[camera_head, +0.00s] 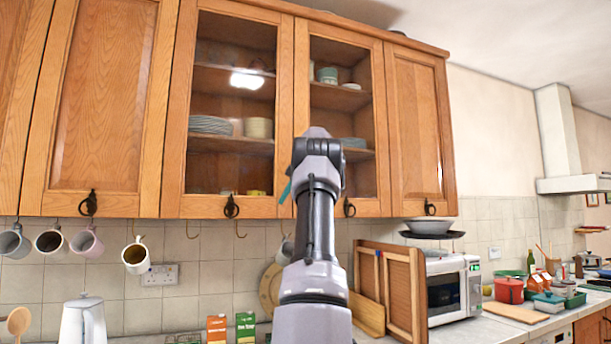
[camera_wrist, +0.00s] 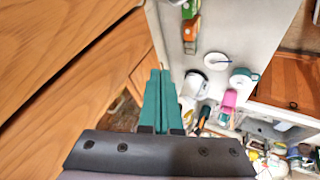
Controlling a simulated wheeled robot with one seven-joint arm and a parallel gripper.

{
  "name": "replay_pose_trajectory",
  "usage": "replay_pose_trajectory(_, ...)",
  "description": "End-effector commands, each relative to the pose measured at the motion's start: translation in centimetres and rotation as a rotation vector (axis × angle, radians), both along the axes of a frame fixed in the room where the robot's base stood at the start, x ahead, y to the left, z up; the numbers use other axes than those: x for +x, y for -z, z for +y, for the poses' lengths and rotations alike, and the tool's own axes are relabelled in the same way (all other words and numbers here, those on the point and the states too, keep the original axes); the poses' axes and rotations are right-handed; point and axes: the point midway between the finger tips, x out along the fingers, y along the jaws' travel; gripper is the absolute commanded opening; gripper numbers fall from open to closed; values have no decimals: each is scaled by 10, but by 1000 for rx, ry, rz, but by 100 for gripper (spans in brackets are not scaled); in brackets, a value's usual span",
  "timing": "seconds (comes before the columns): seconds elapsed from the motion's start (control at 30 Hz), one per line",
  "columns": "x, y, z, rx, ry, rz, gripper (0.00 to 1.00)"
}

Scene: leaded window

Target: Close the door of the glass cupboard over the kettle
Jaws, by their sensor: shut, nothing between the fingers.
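The glass-fronted cupboard hangs on the wall in the head view, with a left glass door (camera_head: 231,172) and a right glass door (camera_head: 383,130), each with a dark ring handle at its bottom. Both look about flush with the cupboard front; I cannot tell if one stands slightly ajar. The kettle (camera_head: 83,324) is white and stands at the lower left. My gripper (camera_head: 285,191) is shut and empty, low in front of the glass doors, its teal fingertips partly hidden by my arm. In the wrist view its fingers (camera_wrist: 160,100) are together, beside wooden panels (camera_wrist: 60,75).
Mugs (camera_head: 136,256) hang from hooks under the cupboards. Two boxes (camera_head: 217,328) stand below on the counter. A microwave (camera_head: 452,288) and wooden boards (camera_head: 388,285) are to the right. Solid doors (camera_head: 100,105) flank the glass ones. My arm hides part of the right glass door.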

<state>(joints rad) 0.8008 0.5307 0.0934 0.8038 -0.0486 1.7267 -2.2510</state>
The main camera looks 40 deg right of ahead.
Motion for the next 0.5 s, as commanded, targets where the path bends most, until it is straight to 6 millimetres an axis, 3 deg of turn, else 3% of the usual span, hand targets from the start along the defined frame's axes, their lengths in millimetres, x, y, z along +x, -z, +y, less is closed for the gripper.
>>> replay_pose_trajectory(0.5, -40, -55, -14, -3, 7, 2, 0)
